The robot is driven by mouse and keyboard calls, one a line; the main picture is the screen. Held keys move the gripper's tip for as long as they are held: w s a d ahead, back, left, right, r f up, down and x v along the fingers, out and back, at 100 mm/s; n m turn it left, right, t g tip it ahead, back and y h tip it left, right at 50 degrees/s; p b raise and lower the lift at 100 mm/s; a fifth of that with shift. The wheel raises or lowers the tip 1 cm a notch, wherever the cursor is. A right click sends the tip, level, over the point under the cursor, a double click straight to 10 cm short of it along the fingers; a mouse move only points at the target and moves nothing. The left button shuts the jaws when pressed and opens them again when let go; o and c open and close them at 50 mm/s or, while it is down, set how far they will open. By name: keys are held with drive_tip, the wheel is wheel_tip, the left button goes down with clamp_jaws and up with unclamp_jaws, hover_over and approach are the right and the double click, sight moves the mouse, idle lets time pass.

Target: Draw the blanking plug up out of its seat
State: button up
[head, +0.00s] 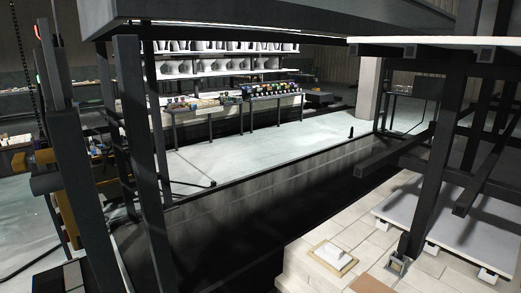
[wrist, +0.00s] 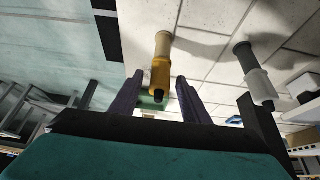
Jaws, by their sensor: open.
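What looks like the blanking plug, a pale square block (head: 334,254), sits in a tan square surround on the brick deck (head: 375,230) at the lower right of the head view. I cannot tell for certain that it is the plug. My gripper (wrist: 158,77) shows in the wrist view with two dark purple fingers apart. A yellow-and-tan cylindrical thing (wrist: 160,65) appears between and beyond the fingers; I see no contact. A small green thing (wrist: 150,103) shows partly between the fingers. I cannot make out the gripper in the head view.
A small dark metal fitting (head: 397,263) stands right of the pale block. Dark posts and pale shelves (head: 460,225) rise over the deck. A grey-and-white cylindrical thing (wrist: 255,75) is at the wrist view's right. Benches (head: 275,105) stand far back, with open floor before them.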

clamp_jaws()
drive_tip(key=shift+r+p, duration=0.3)
drive_tip(key=shift+r, duration=0.2)
idle(0.9)
wheel_tip(320, 180, up, 10)
drive_tip(key=p, duration=0.5)
idle(2.2)
drive_tip(key=shift+r, duration=0.15)
idle(0.6)
